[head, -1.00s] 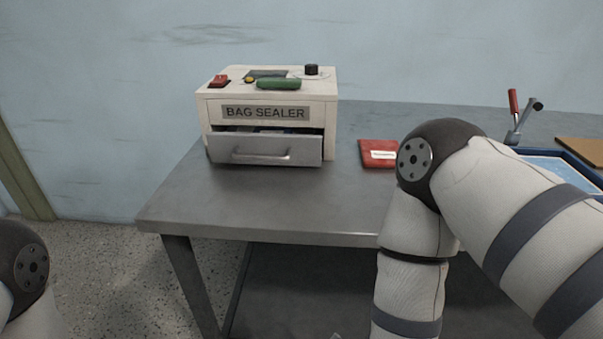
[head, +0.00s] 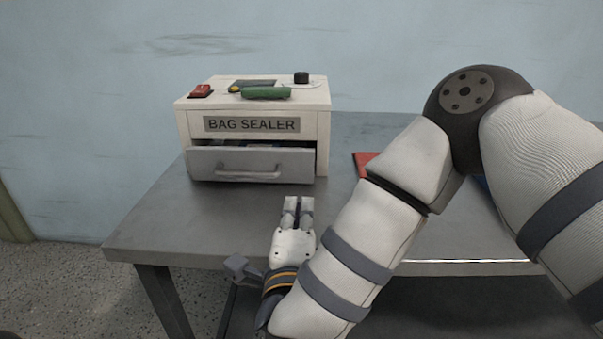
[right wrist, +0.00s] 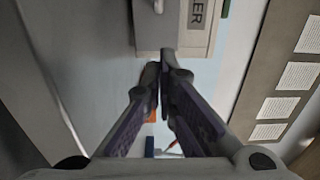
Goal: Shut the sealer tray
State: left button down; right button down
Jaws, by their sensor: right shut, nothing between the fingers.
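The bag sealer (head: 320,125), a cream box with a dark "BAG SEALER" label, stands on the metal table. Its grey tray (head: 205,164) with a bar handle (head: 248,174) sticks out at the front, with a dark gap above its front panel. My right gripper (head: 299,200) is shut and empty, in front of the tray near its right side and apart from it. In the right wrist view the shut fingertips (right wrist: 160,68) point toward part of the sealer (right wrist: 170,35). My left gripper is not in view.
The sealer's top carries a red switch (head: 200,91), a green bar (head: 266,93) and a black knob (head: 301,78). A red packet (head: 364,160) lies to the right, partly behind my arm. The tabletop (head: 170,220) left of my gripper is clear.

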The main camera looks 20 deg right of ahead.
aim_at(304, 165)
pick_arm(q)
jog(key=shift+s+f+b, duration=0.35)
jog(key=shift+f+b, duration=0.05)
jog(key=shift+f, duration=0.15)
pick_arm(e)
jog(key=x, duration=1.1)
jog(key=shift+w+d+f, duration=0.15)
jog(key=shift+w, duration=0.1)
jog(key=x, duration=0.5)
jog(key=shift+f+b, duration=0.1)
jog(key=shift+b, duration=0.25)
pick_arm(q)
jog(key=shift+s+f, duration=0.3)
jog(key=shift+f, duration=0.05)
pick_arm(e)
jog(key=shift+r, duration=0.25)
